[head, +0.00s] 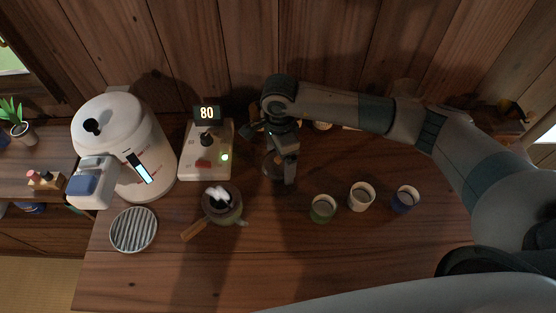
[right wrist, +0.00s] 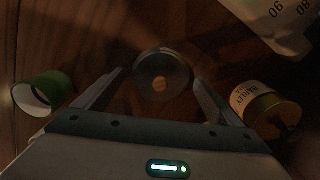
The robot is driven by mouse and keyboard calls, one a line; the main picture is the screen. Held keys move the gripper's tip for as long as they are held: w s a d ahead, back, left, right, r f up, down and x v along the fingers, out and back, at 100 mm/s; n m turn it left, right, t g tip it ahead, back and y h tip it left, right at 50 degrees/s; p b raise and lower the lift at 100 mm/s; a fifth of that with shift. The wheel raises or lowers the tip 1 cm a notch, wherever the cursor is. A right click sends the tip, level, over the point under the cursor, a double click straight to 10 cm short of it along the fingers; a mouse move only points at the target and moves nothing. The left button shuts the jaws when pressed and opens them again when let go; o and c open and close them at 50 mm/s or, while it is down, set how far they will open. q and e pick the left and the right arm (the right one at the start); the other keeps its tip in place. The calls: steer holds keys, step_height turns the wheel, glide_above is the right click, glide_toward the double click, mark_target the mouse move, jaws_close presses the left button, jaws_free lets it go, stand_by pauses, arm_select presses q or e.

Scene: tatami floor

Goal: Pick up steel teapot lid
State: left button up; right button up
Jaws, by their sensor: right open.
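The steel teapot lid (right wrist: 172,68) is a round dark grey disc with a small tan knob. In the right wrist view it lies between the two fingers of my right gripper (right wrist: 160,92), with gaps at both sides. In the head view the lid (head: 270,166) is on the table, partly hidden behind my right gripper (head: 286,172), which points down over it. The right gripper is open and holds nothing. A teapot (head: 232,212) with a wooden side handle stands to the left, with white wisps over its top. My left gripper is not in view.
A scale-like device (head: 193,165) reading 80 and a white dispenser (head: 150,150) stand left. A round slatted tray (head: 134,230) lies before the dispenser. Green (head: 323,208), white (head: 361,196) and blue (head: 405,199) cups stand right. A labelled tin (right wrist: 262,108) is near the right finger. The front table is clear.

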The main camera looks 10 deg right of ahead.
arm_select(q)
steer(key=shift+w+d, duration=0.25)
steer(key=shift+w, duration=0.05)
arm_select(e)
steer(key=shift+f, duration=0.15)
steer(key=c, duration=1.1)
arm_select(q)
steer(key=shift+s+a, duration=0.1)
